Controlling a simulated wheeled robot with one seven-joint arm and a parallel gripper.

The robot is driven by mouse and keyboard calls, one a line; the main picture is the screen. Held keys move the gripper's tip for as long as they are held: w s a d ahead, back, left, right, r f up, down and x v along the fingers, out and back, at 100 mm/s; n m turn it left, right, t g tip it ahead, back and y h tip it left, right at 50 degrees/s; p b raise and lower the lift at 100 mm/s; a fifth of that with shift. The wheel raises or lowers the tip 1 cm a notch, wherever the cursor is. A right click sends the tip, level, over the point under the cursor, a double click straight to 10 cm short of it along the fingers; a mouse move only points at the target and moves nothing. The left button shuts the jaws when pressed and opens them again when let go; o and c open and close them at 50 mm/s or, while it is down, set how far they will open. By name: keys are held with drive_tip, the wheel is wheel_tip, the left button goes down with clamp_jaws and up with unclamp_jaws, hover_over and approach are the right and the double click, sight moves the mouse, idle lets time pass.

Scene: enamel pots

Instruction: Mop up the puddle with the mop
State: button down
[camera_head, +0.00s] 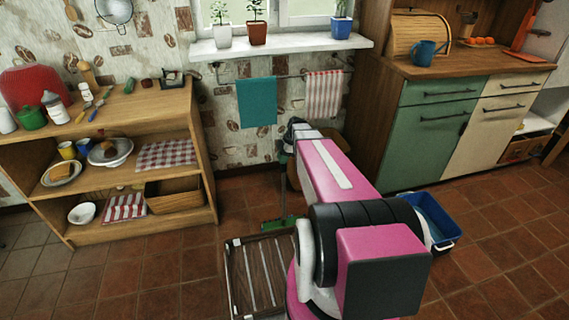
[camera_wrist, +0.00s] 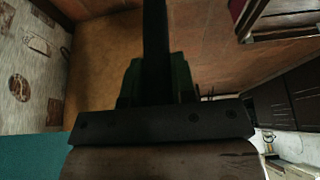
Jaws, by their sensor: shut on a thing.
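The mop shows in the head view as a green head (camera_head: 281,223) low at the floor, with a thin green upright part above it. My gripper (camera_wrist: 157,80) is at the far end of my pink arm, near the back wall, and is mostly hidden by the arm in the head view. In the wrist view its jaws are shut on a dark upright shaft (camera_wrist: 155,35), which I take to be the mop's handle. I cannot make out the puddle in either view; my arm covers part of the floor.
A blue tub (camera_head: 432,218) stands right of my arm. An open wooden shelf (camera_head: 150,228) is at left and a green and cream cabinet (camera_head: 438,125) at right. Tiled floor (camera_head: 165,285) at front left is clear.

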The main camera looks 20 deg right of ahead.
drive_tip(key=shift+w+r, duration=0.55)
drive_tip(key=shift+r, duration=0.4)
drive_tip(key=shift+w+r, duration=0.55)
drive_tip(key=shift+r, duration=0.35)
